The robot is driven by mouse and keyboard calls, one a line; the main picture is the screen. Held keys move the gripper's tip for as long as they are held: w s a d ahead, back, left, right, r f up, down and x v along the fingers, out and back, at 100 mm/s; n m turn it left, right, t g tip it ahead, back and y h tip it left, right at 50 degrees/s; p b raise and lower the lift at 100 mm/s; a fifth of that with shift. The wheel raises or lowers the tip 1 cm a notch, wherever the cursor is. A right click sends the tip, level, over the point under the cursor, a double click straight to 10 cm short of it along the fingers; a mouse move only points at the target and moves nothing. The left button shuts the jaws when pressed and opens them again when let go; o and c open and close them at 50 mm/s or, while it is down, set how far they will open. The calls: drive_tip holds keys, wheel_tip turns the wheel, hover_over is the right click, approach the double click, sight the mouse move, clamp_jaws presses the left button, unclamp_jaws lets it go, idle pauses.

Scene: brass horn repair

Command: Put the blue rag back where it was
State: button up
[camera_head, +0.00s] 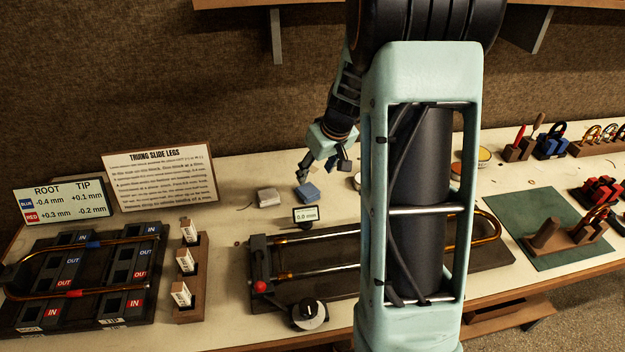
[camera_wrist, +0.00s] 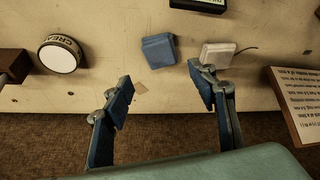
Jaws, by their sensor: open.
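The blue rag (camera_head: 307,192) lies folded flat on the bench toward the back, behind the small gauge display. In the wrist view the blue rag (camera_wrist: 158,50) lies beyond my fingertips, between their lines and apart from both. My gripper (camera_head: 319,172) is open and empty above the bench, just behind and above the rag. Its two blue-padded fingers also show spread apart in the wrist view (camera_wrist: 160,92).
A round tin (camera_wrist: 60,54) sits to one side in the wrist view. An instruction board (camera_head: 160,175) stands at the back left.

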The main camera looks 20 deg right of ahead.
drive_tip(key=shift+v, duration=1.35)
